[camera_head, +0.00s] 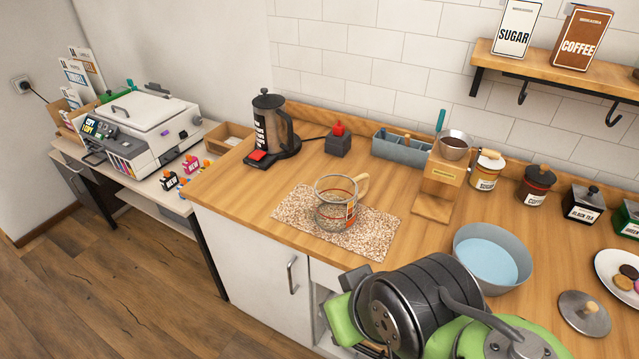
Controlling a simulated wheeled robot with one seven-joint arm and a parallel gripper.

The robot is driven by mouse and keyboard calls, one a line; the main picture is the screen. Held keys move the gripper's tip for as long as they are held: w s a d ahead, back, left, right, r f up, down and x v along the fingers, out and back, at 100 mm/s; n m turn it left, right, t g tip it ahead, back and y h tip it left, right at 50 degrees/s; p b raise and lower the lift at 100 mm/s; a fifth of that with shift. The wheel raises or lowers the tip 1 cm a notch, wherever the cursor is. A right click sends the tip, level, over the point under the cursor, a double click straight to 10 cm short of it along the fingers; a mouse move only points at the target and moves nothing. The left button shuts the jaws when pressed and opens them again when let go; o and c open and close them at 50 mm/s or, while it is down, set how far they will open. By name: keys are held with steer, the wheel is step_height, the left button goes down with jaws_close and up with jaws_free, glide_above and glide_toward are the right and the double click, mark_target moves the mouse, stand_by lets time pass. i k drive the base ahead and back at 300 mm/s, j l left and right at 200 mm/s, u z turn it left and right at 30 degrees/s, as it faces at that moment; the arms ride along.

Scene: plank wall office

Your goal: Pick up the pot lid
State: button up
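The pot lid (584,312) is a round grey metal lid with a light wooden knob on top. It lies flat, knob up, on the wooden counter near the lower right. My arm's dark and green parts fill the bottom centre, left of the lid and apart from it in the picture. Green blocks at the left end of these parts may belong to my gripper (347,308). Its fingertips cannot be made out clearly, and I see nothing held there.
A grey bowl (463,240) with blue contents stands left of the lid. A white plate (606,262) of cookies is close behind it. A glass mug (334,212) stands on a speckled mat (375,238). Canisters (534,187) line the back.

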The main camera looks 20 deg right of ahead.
mark_target(586, 314)
steer(key=z, duration=2.95)
steer(key=u, duration=2.35)
steer(key=k+l+u, duration=0.35)
steer(key=l+u, duration=0.15)
steer(key=k+l+u, duration=0.45)
